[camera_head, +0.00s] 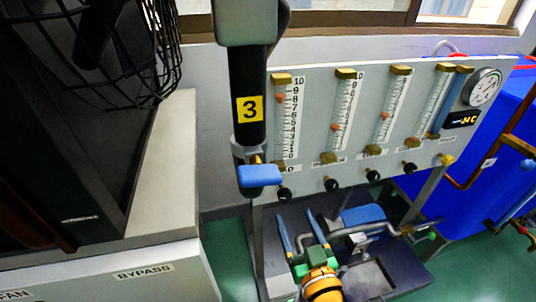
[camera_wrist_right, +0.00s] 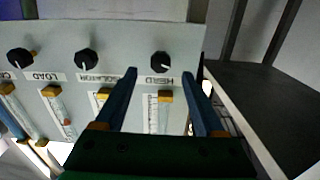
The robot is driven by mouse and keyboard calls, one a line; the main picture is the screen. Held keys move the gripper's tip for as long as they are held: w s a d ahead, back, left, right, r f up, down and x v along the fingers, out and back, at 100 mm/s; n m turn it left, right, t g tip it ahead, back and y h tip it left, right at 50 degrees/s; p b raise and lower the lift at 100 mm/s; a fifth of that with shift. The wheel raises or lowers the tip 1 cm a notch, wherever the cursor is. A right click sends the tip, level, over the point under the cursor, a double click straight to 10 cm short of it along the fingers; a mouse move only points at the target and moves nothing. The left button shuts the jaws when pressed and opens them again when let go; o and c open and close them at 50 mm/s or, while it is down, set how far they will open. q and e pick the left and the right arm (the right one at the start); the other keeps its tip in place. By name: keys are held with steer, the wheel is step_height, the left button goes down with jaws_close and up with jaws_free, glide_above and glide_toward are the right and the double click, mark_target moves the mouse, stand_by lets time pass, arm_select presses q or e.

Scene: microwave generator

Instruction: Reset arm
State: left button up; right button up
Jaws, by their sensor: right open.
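My right gripper (camera_head: 302,226) is at the bottom middle of the head view, its blue fingers spread apart and pointing up the picture, below the flowmeter panel (camera_head: 313,110). Nothing shows between the fingers. In the right wrist view the fingers of my right gripper (camera_wrist_right: 159,75) are apart, with the panel (camera_wrist_right: 120,60) behind them upside down. A black knob (camera_wrist_right: 161,62) and a flowmeter tube lie between the fingers in that picture. I cannot tell the gap to the panel. My left gripper is not in view.
A black column marked 3 (camera_head: 249,108) with a blue handle (camera_head: 260,175) stands left of the panel. Cabinets with a BYPASS label (camera_head: 143,271) and a wire fan cage (camera_head: 125,60) are at left. Blue equipment (camera_head: 478,145) is at right. Green floor shows below.

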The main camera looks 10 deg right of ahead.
steer(key=s+d+f+g+h, duration=0.1)
steer(key=s+d+f+g, duration=0.25)
steer(key=f+g, duration=0.35)
steer(key=s+f+n+g, duration=0.2)
steer(key=s+f+g, duration=0.5)
steer(key=s, duration=0.6)
step_height(320, 180, down, 18)
steer(key=s+g, duration=0.1)
steer(key=s, duration=0.1)
steer(key=s+d+f+g, duration=0.1)
steer(key=s+d+f, duration=0.3)
steer(key=s+f, duration=0.5)
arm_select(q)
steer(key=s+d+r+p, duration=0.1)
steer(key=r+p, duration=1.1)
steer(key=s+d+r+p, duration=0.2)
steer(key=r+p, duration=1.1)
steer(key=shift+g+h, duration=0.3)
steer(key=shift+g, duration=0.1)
arm_select(e)
steer(key=s+a+r, duration=0.1)
steer(key=s+r, duration=0.1)
steer(key=r, duration=1)
steer(key=s+a+r+g, duration=0.1)
steer(key=s+r, duration=0.1)
steer(key=r, duration=1)
steer(key=shift+s+a+r+n, duration=0.25)
steer(key=shift+r+n, duration=0.05)
steer(key=shift+r, duration=0.05)
